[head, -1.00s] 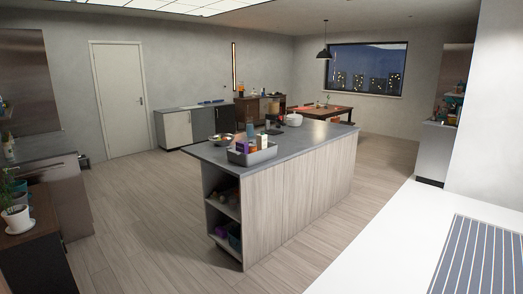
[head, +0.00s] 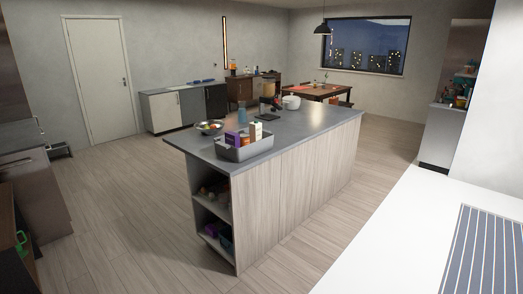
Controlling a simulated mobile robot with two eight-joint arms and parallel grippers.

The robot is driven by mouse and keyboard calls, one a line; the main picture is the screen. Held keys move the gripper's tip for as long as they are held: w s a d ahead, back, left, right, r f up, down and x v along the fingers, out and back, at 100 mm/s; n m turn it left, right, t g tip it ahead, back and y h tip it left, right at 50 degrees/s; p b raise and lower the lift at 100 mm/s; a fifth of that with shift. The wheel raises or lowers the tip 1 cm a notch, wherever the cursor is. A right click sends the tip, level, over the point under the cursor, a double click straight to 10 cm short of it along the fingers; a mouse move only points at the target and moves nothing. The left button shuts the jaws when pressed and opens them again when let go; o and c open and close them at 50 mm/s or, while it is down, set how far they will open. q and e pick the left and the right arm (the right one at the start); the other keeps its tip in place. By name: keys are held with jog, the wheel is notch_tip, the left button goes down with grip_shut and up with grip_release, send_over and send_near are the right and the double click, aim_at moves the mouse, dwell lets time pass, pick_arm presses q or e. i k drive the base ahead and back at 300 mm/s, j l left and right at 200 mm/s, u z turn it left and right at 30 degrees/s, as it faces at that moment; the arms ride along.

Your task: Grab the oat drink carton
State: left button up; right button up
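A grey tray (head: 250,151) stands on the near end of the kitchen island's dark top. In it are an upright white and brown carton (head: 256,132) and a purple box (head: 232,139), with other small items between them. The labels are too small to read, so I cannot tell for sure which one is the oat drink carton. The lower parts of the items are hidden by the tray's wall. Neither of my grippers is in view.
The island (head: 285,190) stands in mid-room, with open shelves at its near end. A bowl of fruit (head: 210,127) and a white pot (head: 291,102) are on it. Open floor (head: 120,205) lies to its left. A white surface with a striped runner (head: 484,255) is at right.

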aim_at(255, 127)
jog(key=i+z, duration=0.3)
jog(key=i, duration=0.5)
jog(key=i+j+z, duration=0.15)
jog(key=i+z, duration=0.15)
jog(key=i, duration=0.45)
jog(key=i+u, duration=0.35)
jog(key=i+l+u, duration=0.3)
jog(key=i, duration=0.2)
jog(key=i+l+u, duration=0.1)
jog(key=i+u, duration=0.25)
jog(key=i, duration=0.1)
